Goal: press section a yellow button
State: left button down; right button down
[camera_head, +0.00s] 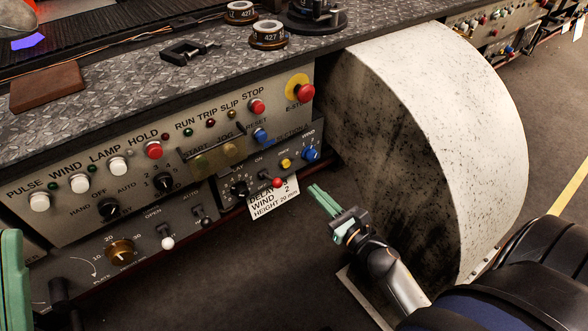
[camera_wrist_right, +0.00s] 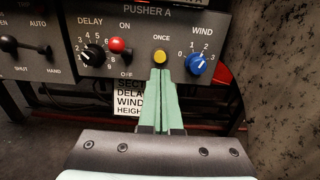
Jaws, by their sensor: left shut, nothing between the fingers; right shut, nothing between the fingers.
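The round yellow button (camera_wrist_right: 160,57) sits under the label ONCE on the PUSHER A panel (camera_wrist_right: 140,26), between a red-topped toggle and the blue WIND knob. In the head view the yellow button (camera_head: 286,163) is small but unobstructed. My right gripper (camera_head: 315,188) is shut and empty, its green fingers pointing at the panel. In the head view a gap shows between the fingertips and the button. In the right wrist view the fingertips (camera_wrist_right: 161,72) line up just below the button. My left gripper (camera_head: 14,280) shows only partly at the left edge; it is shut and empty.
The blue WIND knob (camera_wrist_right: 196,64) and red-topped toggle (camera_wrist_right: 117,45) flank the button closely. A white paper label (camera_head: 274,197) hangs below the panel. A large worn white drum cover (camera_head: 450,110) stands right of it. Open floor lies in front.

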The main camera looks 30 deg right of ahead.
aim_at(287, 162)
jog(key=w, duration=0.9)
jog(key=shift+w+a+b, duration=0.3)
jog(key=shift+a+b, duration=0.05)
